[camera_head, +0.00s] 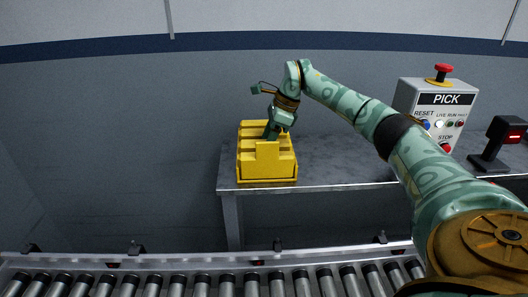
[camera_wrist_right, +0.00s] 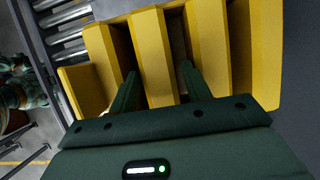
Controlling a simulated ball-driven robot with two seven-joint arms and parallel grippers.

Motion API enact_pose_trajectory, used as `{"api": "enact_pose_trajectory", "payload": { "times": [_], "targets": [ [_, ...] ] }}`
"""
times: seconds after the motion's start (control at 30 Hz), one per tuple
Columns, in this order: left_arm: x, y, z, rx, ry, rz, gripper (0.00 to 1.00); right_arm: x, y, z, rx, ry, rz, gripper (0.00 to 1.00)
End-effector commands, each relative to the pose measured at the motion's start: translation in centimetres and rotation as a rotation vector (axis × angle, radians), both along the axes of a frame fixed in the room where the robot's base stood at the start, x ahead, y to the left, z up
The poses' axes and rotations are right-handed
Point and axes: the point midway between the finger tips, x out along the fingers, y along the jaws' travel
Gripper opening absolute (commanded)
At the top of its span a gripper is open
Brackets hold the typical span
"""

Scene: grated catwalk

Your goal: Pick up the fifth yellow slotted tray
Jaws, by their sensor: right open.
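A yellow slotted tray (camera_head: 267,170) sits on the left end of the grey table; I cannot tell whether it is one tray or several stacked. It also fills much of the right wrist view (camera_wrist_right: 210,45), with upright yellow walls and dark slots between them. My right gripper (camera_head: 270,132) reaches down onto it from above. In the wrist view the right gripper (camera_wrist_right: 160,72) is open, its two dark green fingers in slots on either side of a middle yellow wall, with gaps to it. The fingertips are partly hidden in the head view. My left gripper is not in view.
The grey table (camera_head: 330,165) is clear right of the tray. A control box (camera_head: 438,105) with a red button and a black device with a red display (camera_head: 503,140) stand further right. A roller conveyor (camera_head: 200,280) runs along the front. A wall is behind.

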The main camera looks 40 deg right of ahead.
Motion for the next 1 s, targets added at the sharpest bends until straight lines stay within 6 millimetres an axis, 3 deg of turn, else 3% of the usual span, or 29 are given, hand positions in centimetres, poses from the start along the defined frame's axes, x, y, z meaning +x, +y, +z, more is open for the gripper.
{"api": "enact_pose_trajectory", "payload": {
  "times": [0.1,0.23,0.53,0.57,0.7,1.0],
  "targets": [
    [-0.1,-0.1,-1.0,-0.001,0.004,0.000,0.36,0.2,0.5,-2.5,0.002,0.006,0.001,0.48],
    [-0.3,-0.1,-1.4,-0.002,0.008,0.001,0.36,0.6,1.1,-4.2,0.000,0.005,0.002,0.48],
    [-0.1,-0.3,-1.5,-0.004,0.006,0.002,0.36,0.8,1.3,-4.5,0.000,0.002,-0.001,0.48],
    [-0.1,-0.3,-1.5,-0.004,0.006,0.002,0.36,0.8,1.3,-4.5,0.000,0.002,-0.001,0.43],
    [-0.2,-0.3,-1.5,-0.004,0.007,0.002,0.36,0.7,1.2,-4.5,0.000,0.002,-0.001,0.04],
    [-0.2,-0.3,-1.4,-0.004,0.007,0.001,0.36,0.8,1.2,-4.3,0.000,0.000,0.000,0.05]
  ]
}}
